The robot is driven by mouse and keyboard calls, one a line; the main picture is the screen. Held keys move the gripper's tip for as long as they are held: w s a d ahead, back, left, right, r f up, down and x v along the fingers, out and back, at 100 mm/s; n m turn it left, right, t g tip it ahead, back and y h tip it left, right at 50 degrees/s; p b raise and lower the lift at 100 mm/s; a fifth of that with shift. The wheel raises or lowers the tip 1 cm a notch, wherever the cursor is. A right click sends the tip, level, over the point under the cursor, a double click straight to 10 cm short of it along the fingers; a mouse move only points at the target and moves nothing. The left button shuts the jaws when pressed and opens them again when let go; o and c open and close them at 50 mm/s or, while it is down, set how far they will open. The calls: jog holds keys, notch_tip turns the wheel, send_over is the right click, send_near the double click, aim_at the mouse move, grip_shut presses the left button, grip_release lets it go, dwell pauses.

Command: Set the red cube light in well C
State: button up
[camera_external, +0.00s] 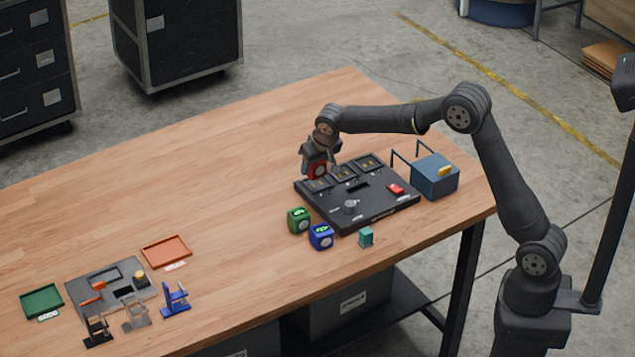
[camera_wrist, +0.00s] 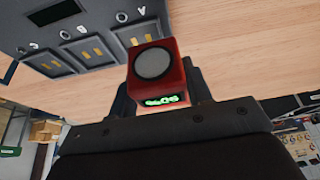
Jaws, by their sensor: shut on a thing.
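The red cube light (camera_external: 316,171) is held between the jaws of my gripper (camera_external: 320,162), at the back left end of the dark panel. In the wrist view the red cube light (camera_wrist: 155,69) shows a round grey lens and a strip of green lit characters, with a finger on each side. The panel (camera_external: 375,212) has three square wells along its back edge; they also show in the wrist view, with the nearest well (camera_wrist: 137,37) just behind the cube. I cannot tell whether the cube touches the panel.
A green cube (camera_external: 299,219), a blue cube (camera_external: 321,237) and a teal block (camera_external: 366,237) stand in front of the panel. A blue box (camera_external: 435,177) stands to its right. A grey fixture (camera_external: 110,292) with trays is at the far left. The table's middle is clear.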

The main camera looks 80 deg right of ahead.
jog(key=shift+s+d+f, duration=0.5)
jog(key=shift+s+d, duration=1.6)
jog(key=shift+d, duration=0.65)
jog(key=shift+s+d+f, duration=0.55)
jog(key=shift+s+d, duration=1.5)
jog(key=shift+d, duration=0.75)
jog(key=shift+s+d+f, duration=0.5)
jog(key=shift+s+d, duration=1.6)
jog(key=shift+d, duration=0.65)
jog(key=shift+f, duration=1)
jog(key=shift+f, duration=0.55)
